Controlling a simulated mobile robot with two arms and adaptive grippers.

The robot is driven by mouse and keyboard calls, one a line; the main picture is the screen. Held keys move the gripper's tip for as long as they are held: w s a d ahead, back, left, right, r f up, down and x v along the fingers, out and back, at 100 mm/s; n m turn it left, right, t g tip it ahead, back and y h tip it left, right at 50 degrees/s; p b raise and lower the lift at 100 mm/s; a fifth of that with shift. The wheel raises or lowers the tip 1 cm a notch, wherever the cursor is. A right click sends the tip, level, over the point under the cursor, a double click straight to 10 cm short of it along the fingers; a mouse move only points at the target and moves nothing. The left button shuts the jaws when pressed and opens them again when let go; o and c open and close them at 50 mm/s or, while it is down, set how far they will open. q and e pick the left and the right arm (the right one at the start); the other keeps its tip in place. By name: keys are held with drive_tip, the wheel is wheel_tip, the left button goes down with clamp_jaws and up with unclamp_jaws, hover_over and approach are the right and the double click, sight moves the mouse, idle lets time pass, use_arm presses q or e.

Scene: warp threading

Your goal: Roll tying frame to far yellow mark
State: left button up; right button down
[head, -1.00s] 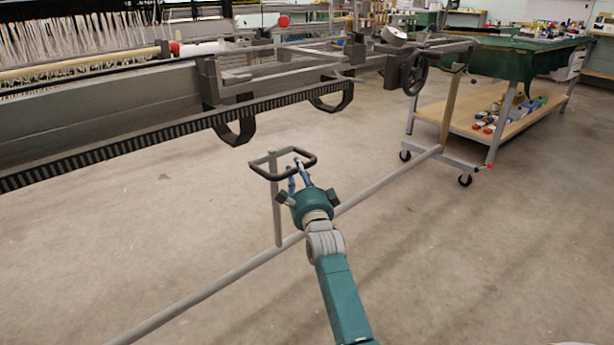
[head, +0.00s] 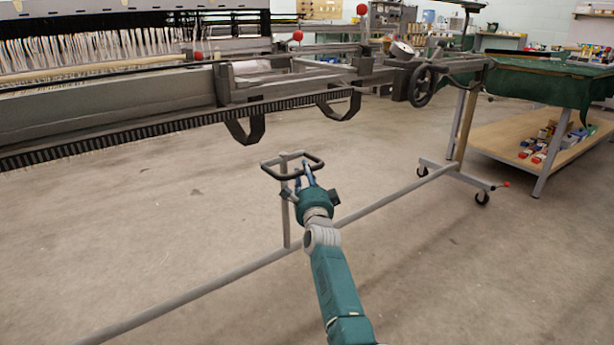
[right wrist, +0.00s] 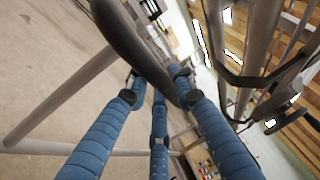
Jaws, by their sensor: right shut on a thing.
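The tying frame is a grey wheeled frame with a long low rail (head: 215,285), an upright post and a dark looped handle (head: 269,169). Its far end has a foot with casters (head: 482,198) on the floor, below the loom's right end. My right gripper (head: 304,177) is shut on the near side of the handle. In the right wrist view, the blue fingers of my right gripper (right wrist: 160,92) close around the thick dark handle bar (right wrist: 125,40). My left gripper is out of view. No yellow mark shows on the floor.
The loom beam (head: 130,122) runs along the left and back, with dark hooks (head: 340,107) hanging below and a handwheel (head: 424,86). A green-covered table (head: 530,80) with a lower wooden shelf stands at the right. The concrete floor (head: 440,275) is open at the front right.

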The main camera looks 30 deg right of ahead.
drive_tip(key=shift+a+f, duration=0.15)
drive_tip(key=c, duration=1.5)
unclamp_jaws()
drive_tip(key=shift+w, duration=0.15)
drive_tip(key=shift+o, duration=0.2)
drive_tip(key=shift+s, duration=0.25)
drive_tip(key=v, duration=1.1)
drive_tip(key=shift+s, duration=0.3)
drive_tip(key=shift+a, duration=0.15)
